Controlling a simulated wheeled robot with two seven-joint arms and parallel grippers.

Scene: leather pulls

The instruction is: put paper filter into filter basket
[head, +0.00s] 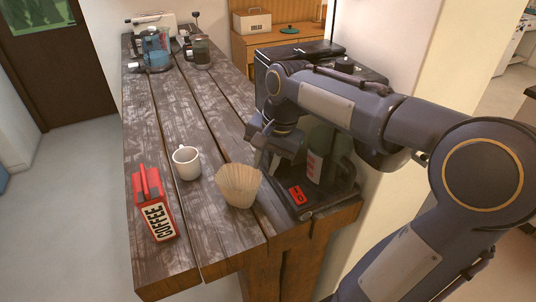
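The paper filter (239,187) is a tan, fluted cup, open side up, at the right side of the wooden table near its front end. The dark coffee machine (325,190) stands right behind it, with a red switch panel at its base. My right arm reaches across the machine from the right and hides much of it. My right gripper (262,140) is in front of the machine, above and behind the paper filter, apart from it. Its fingertips are dark and small, so their opening is unclear. I cannot make out the filter basket. My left gripper is out of view.
A white mug (186,162) stands left of the filter. A red coffee package (154,205) lies near the table's left edge. A blue-grey appliance (156,50) and a glass carafe (199,54) stand at the far end. The table's middle is clear.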

